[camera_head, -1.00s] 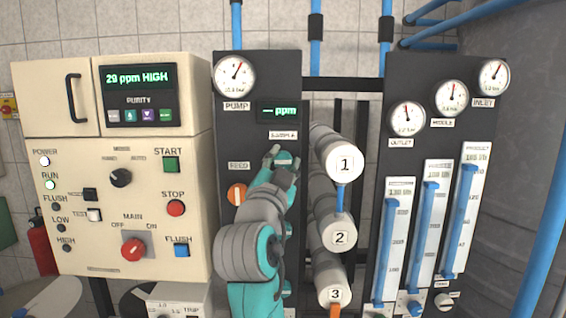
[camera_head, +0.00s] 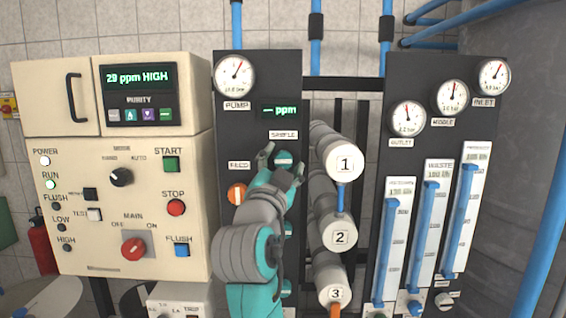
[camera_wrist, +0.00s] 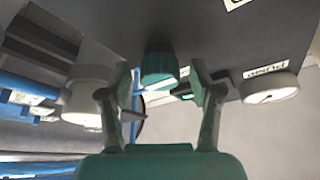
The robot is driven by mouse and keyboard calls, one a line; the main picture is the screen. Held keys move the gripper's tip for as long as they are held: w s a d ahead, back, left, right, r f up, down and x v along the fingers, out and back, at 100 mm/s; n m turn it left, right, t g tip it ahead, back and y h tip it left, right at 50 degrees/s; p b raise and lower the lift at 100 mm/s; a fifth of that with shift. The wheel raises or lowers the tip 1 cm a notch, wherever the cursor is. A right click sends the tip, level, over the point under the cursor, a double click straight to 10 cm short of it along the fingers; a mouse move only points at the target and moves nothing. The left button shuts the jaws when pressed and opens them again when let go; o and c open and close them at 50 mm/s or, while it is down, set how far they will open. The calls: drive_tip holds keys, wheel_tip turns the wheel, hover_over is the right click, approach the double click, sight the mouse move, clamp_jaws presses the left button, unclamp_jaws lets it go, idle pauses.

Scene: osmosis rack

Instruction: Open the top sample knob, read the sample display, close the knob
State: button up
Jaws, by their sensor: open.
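The top sample knob (camera_head: 284,158) is a small teal knob on the dark middle panel, below the SAMPLE label (camera_head: 283,134). In the wrist view, the knob (camera_wrist: 158,68) lies between my open fingertips, with a gap on both sides. My gripper (camera_head: 284,164) is in front of the knob, open and empty; the wrist view also shows my gripper (camera_wrist: 160,80). The sample display (camera_head: 279,111) above the label shows dashes and "ppm" in green, no number. I cannot tell the knob's turn angle.
Lower teal knobs (camera_head: 288,228) are partly behind my arm. An orange knob (camera_head: 237,194) is at left under the FEED label. White-capped cylinders (camera_head: 345,163) stand close at right. The purity display (camera_head: 140,78) reads 29 ppm HIGH. The pump gauge (camera_head: 235,76) is above.

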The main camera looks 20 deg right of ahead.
drive_tip(key=v, duration=1.1)
drive_tip(key=shift+s+a, duration=0.2)
drive_tip(key=shift+s, duration=0.1)
drive_tip(key=shift+f, duration=0.15)
drive_tip(key=s+f+n+y, duration=0.2)
drive_tip(key=f+n+y, duration=0.3)
drive_tip(key=f, duration=0.9)
drive_tip(key=s+f+n+y, duration=0.35)
drive_tip(key=f+n, duration=0.25)
drive_tip(key=f, duration=0.9)
drive_tip(key=s+d+f+n+g+y, duration=0.1)
drive_tip(key=s+d+f+n+y, duration=0.1)
drive_tip(key=s+f, duration=0.75)
drive_tip(key=s+d+f+n+g+y, duration=0.1)
drive_tip(key=s+d+f+n+y, duration=0.1)
drive_tip(key=s+f, duration=0.75)
drive_tip(key=s+d+r+g, duration=0.1)
drive_tip(key=s, duration=0.8)
drive_tip(key=s+d+r+m+h, duration=0.1)
drive_tip(key=s, duration=0.9)
drive_tip(key=shift+r+g, duration=0.3)
drive_tip(key=shift+g, duration=0.1)
